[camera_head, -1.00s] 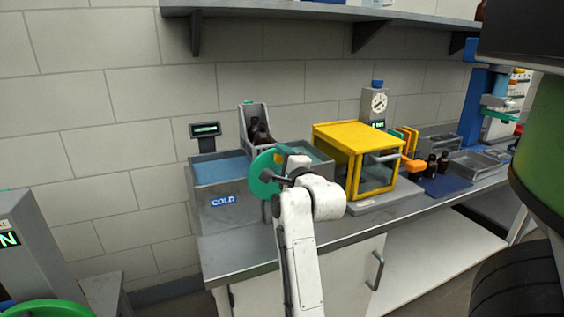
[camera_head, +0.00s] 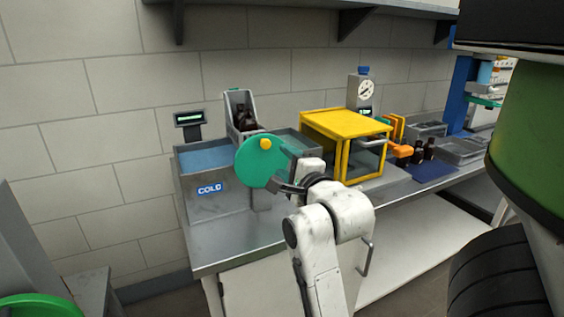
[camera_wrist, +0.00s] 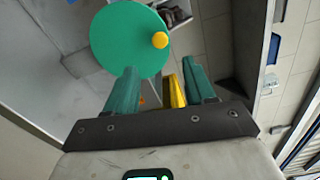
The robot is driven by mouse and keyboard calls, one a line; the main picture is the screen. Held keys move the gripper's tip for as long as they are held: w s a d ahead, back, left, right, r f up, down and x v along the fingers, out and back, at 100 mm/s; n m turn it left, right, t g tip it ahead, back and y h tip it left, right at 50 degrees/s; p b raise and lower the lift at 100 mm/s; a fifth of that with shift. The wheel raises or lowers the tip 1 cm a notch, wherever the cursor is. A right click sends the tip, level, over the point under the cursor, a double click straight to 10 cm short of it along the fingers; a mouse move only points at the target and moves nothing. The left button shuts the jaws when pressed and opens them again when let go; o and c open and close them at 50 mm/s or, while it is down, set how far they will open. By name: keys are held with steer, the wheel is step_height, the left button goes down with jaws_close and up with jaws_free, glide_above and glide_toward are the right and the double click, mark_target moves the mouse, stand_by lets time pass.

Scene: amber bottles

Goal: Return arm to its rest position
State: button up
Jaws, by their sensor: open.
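My gripper (camera_head: 286,186) is at the end of my white arm, in the middle of the head view, in front of the bench. In the wrist view its two teal fingers (camera_wrist: 159,72) stand apart with nothing gripped between them. A green disc (camera_head: 258,168) with a yellow knob (camera_head: 265,143) is just beyond the gripper, in front of the bath. In the wrist view the disc (camera_wrist: 125,38) is past the fingertips. Whether any part of the gripper touches it is hard to tell.
A grey bath marked COLD (camera_head: 208,189) is left of the disc. Dark bottles (camera_head: 245,120) lie in a grey chute behind it. A yellow-framed box (camera_head: 345,124) is close on the right, with amber bottles (camera_head: 424,149) beyond. A shelf (camera_head: 300,5) hangs above.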

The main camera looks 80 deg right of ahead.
stand_by(0.6)
steer(key=w+a+f+n+g+y, duration=0.1)
steer(key=w+a+f+n+y, duration=0.25)
steer(key=a+f+n, duration=0.5)
steer(key=w+a+f+n+g+y, duration=0.25)
steer(key=a+f+n+y, duration=0.3)
steer(key=f, duration=0.65)
steer(key=s+a+f+n+g+y, duration=0.2)
steer(key=s+a+f+n+g, duration=0.1)
steer(key=s+a+f+n, duration=0.2)
steer(key=s+a+f+n+g+y, duration=0.2)
steer(key=s+a+f+n+g, duration=0.2)
steer(key=a+f+n, duration=0.6)
step_height(320, 180, down, 3)
steer(key=s+a, duration=0.2)
steer(key=shift+s+a+r+y, duration=0.15)
steer(key=shift+s+a+y, duration=0.05)
steer(key=shift+s+y, duration=0.1)
